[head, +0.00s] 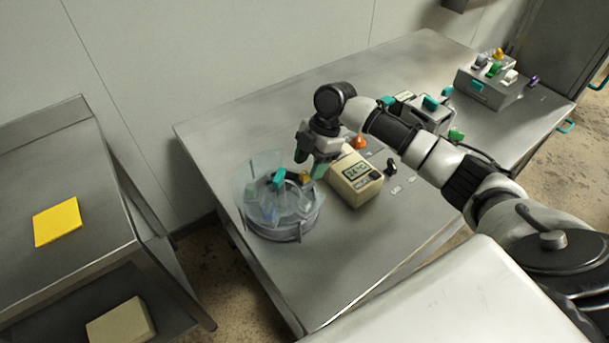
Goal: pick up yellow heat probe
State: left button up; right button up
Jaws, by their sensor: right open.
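A small yellow piece (305,177) shows just below my right gripper, between the clear round container and the beige meter. It looks like the yellow heat probe's top, but its lower part is hidden, and I cannot tell whether it stands in the container or beside it. My right gripper (311,165) points down with green-tipped fingers, open, close above the yellow piece. I cannot tell whether they touch. Another yellow-topped piece (498,54) sits in the grey holder at the far right. My left gripper is not in view.
The clear container (283,232) has a teal-topped piece (278,178) in it. The beige meter (357,184) reads about 24 °C. An orange knob (357,142) is behind it. A grey holder (485,92) carries several coloured pieces. The table's (300,280) front left is clear.

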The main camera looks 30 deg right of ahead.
aim_at(305, 172)
jog(key=shift+x, duration=1.65)
jog(key=shift+a, duration=0.15)
jog(key=shift+r, duration=0.1)
grip_shut()
jog(key=v, duration=0.4)
jog(key=shift+a+r+b, duration=0.25)
jog(key=shift+r+b, duration=0.1)
jog(key=shift+r, duration=0.05)
jog(key=d+r, duration=0.6)
jog(key=d, duration=0.4)
jog(key=shift+s+d+r+b, duration=0.2)
jog(key=shift+d+r+b, duration=0.05)
jog(key=shift+d+b, duration=0.1)
